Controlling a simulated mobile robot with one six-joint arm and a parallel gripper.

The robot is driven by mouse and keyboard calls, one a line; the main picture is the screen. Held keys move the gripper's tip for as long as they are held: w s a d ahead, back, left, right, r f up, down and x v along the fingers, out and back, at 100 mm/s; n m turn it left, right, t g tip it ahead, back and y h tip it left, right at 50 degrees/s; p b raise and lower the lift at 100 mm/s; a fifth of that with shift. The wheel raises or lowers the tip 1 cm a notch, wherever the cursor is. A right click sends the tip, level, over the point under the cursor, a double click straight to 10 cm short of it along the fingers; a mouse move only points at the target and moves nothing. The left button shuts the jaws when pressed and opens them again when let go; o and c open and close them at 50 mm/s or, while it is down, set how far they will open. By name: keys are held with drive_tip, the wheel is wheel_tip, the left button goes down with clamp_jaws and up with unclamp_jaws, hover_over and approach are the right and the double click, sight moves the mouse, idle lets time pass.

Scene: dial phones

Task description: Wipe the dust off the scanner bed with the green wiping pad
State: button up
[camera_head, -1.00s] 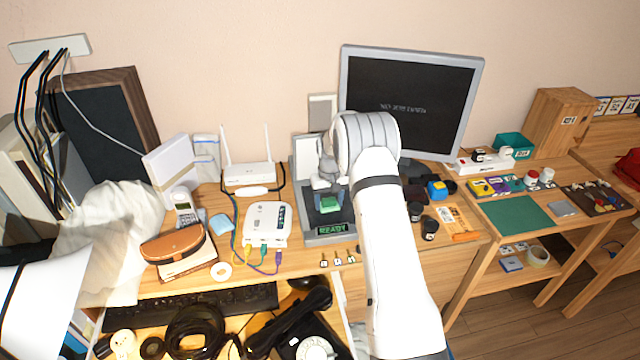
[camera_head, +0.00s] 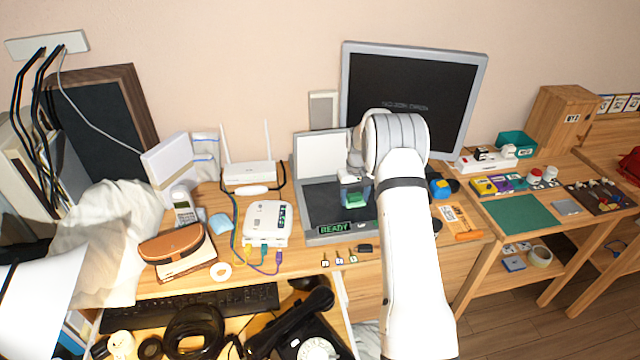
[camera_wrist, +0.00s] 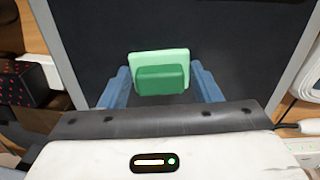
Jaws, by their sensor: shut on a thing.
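The green wiping pad (camera_wrist: 160,77) has a dark green grip block on a paler green base. My gripper (camera_wrist: 160,88) is shut on it, with a blue finger on each side. In the head view the pad (camera_head: 356,200) is low over the right part of the dark scanner bed (camera_head: 318,208); I cannot tell whether it touches. The scanner's grey frame shows a READY display at its front, and its pale lid stands raised behind. The visible bed looks dark and even, with no dust that I can make out. My arm hides the bed's right side.
A monitor (camera_head: 415,100) stands behind my arm. A white router (camera_head: 268,222) with cables sits left of the scanner. Small keys (camera_head: 338,258) lie in front of it. A black telephone (camera_head: 300,325) and a keyboard (camera_head: 190,306) are nearer. A green mat (camera_head: 521,216) lies on the right.

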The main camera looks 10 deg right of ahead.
sight(321, 207)
drive_tip(key=shift+s+a+b, duration=0.2)
drive_tip(key=shift+a+b, duration=0.35)
drive_tip(key=shift+a, duration=4.6)
drive_tip(key=shift+a+r, duration=0.15)
drive_tip(key=shift+a, duration=0.1)
wheel_tip(321, 207, up, 8)
drive_tip(key=p, duration=0.3)
drive_tip(key=shift+d, duration=0.1)
